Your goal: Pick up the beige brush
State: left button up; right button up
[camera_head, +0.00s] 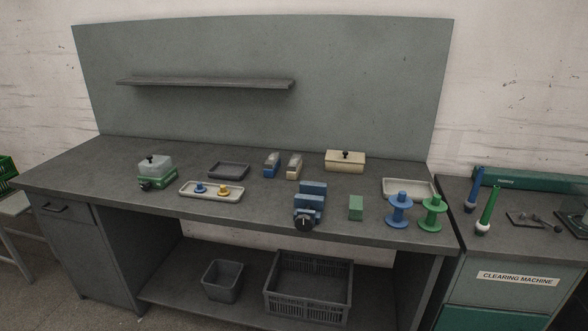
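The beige brush (292,173) stands on the workbench (120,175), near the middle towards the back. It is a small block with a beige lower part and a grey upper part. A similar blue brush (269,171) stands close on its left, with a narrow gap between them. Neither of my grippers shows in the head view, and nothing touches the beige brush.
A dark tray (229,178) lies left of the brushes, and a beige lidded box (345,165) stands to their right. A shelf (210,83) hangs above the bench.

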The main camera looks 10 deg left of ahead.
aim_at(294, 167)
jog(key=i+j+u, duration=0.1)
jog(key=j, duration=0.3)
jog(key=i+j, duration=0.3)
jog(key=i+j+u, duration=0.15)
jog(key=j, duration=0.35)
jog(key=i, duration=0.05)
